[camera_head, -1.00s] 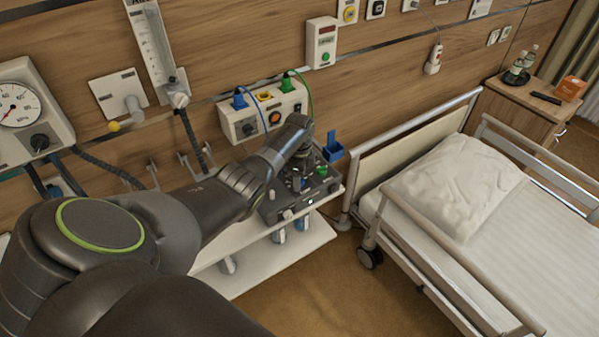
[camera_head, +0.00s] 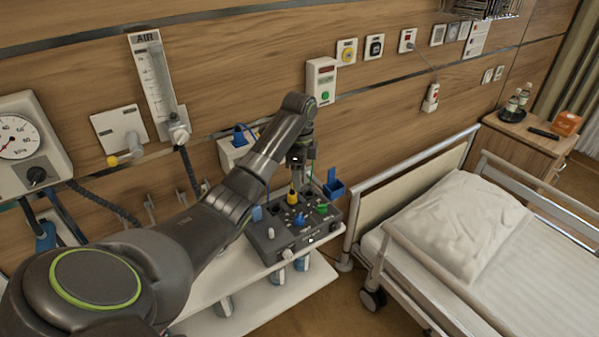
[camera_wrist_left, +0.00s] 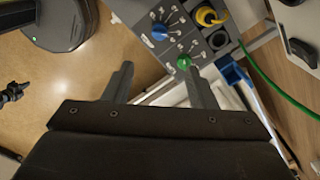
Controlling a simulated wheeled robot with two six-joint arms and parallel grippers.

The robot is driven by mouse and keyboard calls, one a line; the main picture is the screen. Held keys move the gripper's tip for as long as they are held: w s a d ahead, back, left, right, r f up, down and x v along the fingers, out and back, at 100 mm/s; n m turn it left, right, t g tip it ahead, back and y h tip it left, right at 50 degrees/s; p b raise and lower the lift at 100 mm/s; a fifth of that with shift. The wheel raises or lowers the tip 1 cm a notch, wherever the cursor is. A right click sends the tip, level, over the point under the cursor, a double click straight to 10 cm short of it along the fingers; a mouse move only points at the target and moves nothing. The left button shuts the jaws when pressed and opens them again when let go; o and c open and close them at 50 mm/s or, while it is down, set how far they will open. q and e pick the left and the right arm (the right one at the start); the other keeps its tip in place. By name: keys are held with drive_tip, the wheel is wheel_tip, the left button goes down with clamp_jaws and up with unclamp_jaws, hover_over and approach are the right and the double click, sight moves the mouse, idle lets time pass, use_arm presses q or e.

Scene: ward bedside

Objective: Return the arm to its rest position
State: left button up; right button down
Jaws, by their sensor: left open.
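My left arm comes in from the left in the head view and reaches over the shelf by the wall. My left gripper (camera_head: 297,182) points down above the grey control box. In the left wrist view the same gripper (camera_wrist_left: 160,85) shows two fingers spread apart with nothing between them. The control box (camera_head: 275,247) has blue and green knobs and a yellow plug on top. It also shows in the left wrist view (camera_wrist_left: 190,27), beyond the fingers. My right gripper is in neither view.
The white shelf (camera_head: 205,291) carries the control box. A blue holder (camera_head: 334,186) is at the box's back right. A socket unit (camera_head: 228,152), gauge (camera_head: 17,137) and flowmeter (camera_head: 153,75) are on the wall. The bed (camera_head: 548,268) stands at the right, with brown floor (camera_head: 328,312) before it.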

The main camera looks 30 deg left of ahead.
use_arm(q)
drive_tip(key=shift+r, duration=0.7)
